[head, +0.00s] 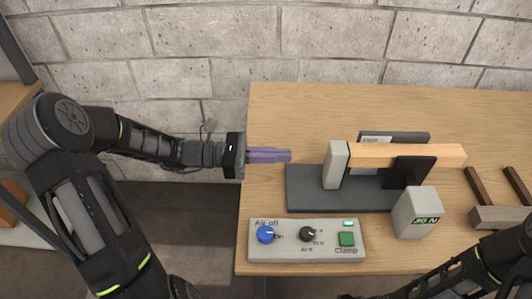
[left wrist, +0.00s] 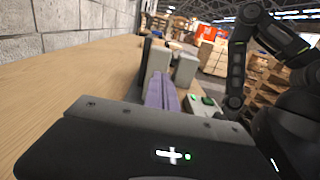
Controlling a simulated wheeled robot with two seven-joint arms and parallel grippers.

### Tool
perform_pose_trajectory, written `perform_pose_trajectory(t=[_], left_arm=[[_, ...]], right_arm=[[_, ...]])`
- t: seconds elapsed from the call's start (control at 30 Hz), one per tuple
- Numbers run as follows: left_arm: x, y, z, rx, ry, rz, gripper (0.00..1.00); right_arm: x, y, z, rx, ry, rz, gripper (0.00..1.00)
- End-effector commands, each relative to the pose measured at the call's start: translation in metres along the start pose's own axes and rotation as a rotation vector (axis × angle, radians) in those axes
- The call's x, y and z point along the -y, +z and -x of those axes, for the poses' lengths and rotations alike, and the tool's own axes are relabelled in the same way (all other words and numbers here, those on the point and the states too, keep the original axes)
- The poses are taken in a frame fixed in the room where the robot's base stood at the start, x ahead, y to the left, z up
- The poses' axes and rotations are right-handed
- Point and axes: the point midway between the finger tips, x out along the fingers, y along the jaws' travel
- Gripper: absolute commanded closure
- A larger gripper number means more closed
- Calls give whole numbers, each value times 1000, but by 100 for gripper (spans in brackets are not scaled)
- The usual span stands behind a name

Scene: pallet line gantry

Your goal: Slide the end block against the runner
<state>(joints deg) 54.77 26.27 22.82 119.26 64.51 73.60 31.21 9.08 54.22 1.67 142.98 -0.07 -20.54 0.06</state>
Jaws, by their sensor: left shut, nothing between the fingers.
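The end block appears to be the light grey upright block (head: 336,165) on a dark base plate (head: 305,190). It stands at the left end of the wooden runner (head: 420,155), and I cannot tell whether they touch. A dark support (head: 408,172) stands at the runner. My left gripper (head: 286,155) has purple fingers, is shut and empty, and points right, a short gap left of the end block. In the left wrist view the fingers (left wrist: 163,88) point toward the grey block (left wrist: 158,58). My right arm shows at the lower right; its gripper is out of view.
A grey block marked 30 N (head: 415,214) stands right of the base plate's front. A control panel (head: 290,252) with a blue air knob, black knob and green Clamp button lies in front. Wooden pieces (head: 498,205) lie at right. A block wall stands behind.

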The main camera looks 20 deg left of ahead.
Motion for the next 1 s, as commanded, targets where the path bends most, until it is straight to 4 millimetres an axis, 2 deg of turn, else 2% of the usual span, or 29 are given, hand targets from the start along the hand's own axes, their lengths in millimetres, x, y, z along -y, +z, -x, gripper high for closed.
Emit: perform_pose_trajectory(t=[0.2,0.4,0.6,0.87,1.0], left_arm=[[1,1,-46,3,-4,2,100],[1,0,-75,1,-3,0,100],[0,0,-86,0,0,1,100],[0,0,-86,0,0,0,100],[1,3,-96,1,-4,-1,100]], right_arm=[[1,0,4,0,0,0,35],[2,0,6,0,0,0,35],[2,0,6,0,0,0,35],[2,0,6,0,0,0,35],[5,0,14,1,0,0,35]])
